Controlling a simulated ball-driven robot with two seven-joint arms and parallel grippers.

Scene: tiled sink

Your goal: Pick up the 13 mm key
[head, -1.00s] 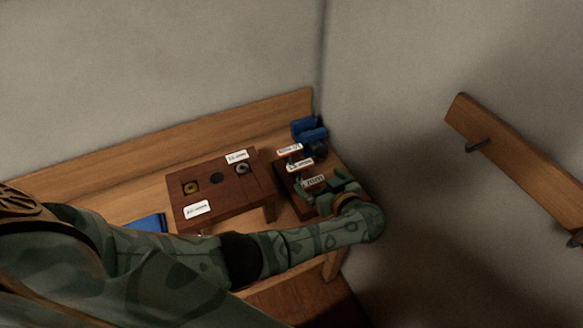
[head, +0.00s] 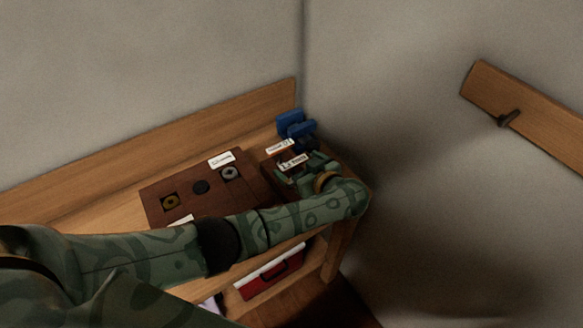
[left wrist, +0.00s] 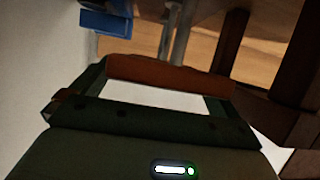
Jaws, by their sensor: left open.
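I cannot clearly make out the 13 mm key. A dark rack (head: 268,166) with white labels (head: 293,162) stands at the right end of the bench, its lettering too blurred to read surely. My left gripper (head: 309,167) is open over the rack's right part and hides some of it. In the left wrist view, thin grey metal shafts (left wrist: 172,28) stand just beyond the gripper (left wrist: 165,82); I cannot tell which key they belong to. Nothing is seen held in the jaws. My right gripper is not in view.
A brown board (head: 155,197) with yellow, black and grey round pieces lies left of the rack. A blue vise-like object (head: 293,124) stands behind the rack, near the wall corner. A red box (head: 270,280) is below the bench (head: 120,178). A wooden rail (head: 540,108) with a peg is on the right wall.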

